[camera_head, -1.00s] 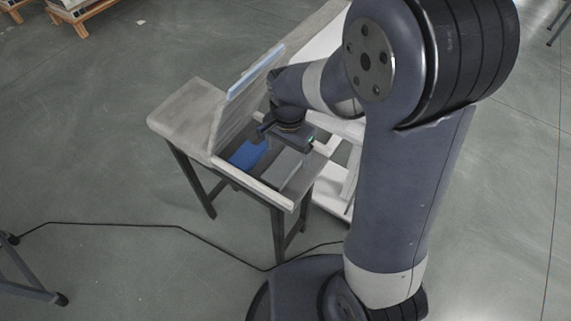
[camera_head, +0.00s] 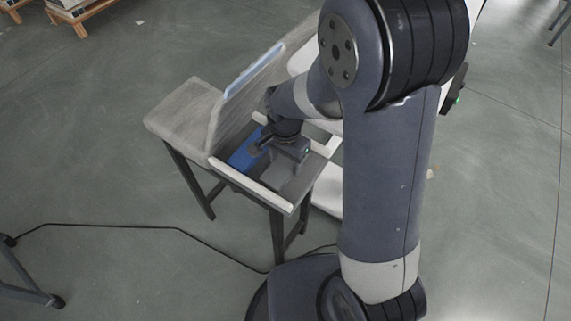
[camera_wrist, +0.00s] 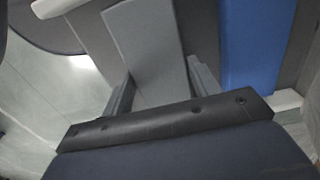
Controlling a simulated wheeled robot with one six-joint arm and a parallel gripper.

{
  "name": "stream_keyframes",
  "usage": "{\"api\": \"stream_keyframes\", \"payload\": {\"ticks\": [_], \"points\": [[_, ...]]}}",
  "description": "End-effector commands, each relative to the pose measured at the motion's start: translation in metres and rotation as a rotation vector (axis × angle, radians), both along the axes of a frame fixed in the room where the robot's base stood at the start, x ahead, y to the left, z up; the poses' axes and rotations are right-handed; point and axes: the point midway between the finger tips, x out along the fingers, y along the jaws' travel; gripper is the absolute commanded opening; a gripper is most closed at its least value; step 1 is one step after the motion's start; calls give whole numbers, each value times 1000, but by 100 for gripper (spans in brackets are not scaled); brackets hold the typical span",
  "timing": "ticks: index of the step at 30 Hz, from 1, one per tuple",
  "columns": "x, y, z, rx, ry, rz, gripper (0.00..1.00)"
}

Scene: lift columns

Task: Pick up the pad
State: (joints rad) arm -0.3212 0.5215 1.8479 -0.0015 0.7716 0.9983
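A light grey slab, which may be the pad (camera_wrist: 145,45), lies between my two fingers in the wrist view. A flat blue slab (camera_wrist: 255,40) lies parallel to it on the right; it also shows in the head view (camera_head: 243,154), left of my gripper. My gripper (camera_wrist: 162,88) is open, with one finger along each side of the grey slab. I cannot tell whether the fingers touch it. In the head view, my gripper (camera_head: 272,150) is low over the tabletop and hides much of the grey slab.
The slabs lie on a dark surface of a small table (camera_head: 187,108) with pale raised rails (camera_head: 252,184). An upright grey board (camera_head: 232,108) with a light blue top edge stands just left of the blue slab. A black cable (camera_head: 150,226) crosses the open floor.

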Motion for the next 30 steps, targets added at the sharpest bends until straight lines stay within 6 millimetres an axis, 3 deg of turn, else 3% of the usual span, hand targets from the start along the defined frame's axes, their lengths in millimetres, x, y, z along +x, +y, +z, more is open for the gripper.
{"api": "stream_keyframes", "payload": {"ticks": [9,17,20,30], "points": [[0,0,0,0,0,0,31],[0,0,3,0,-1,0,30],[1,0,14,1,-2,0,30],[1,0,81,2,-4,0,30]]}}
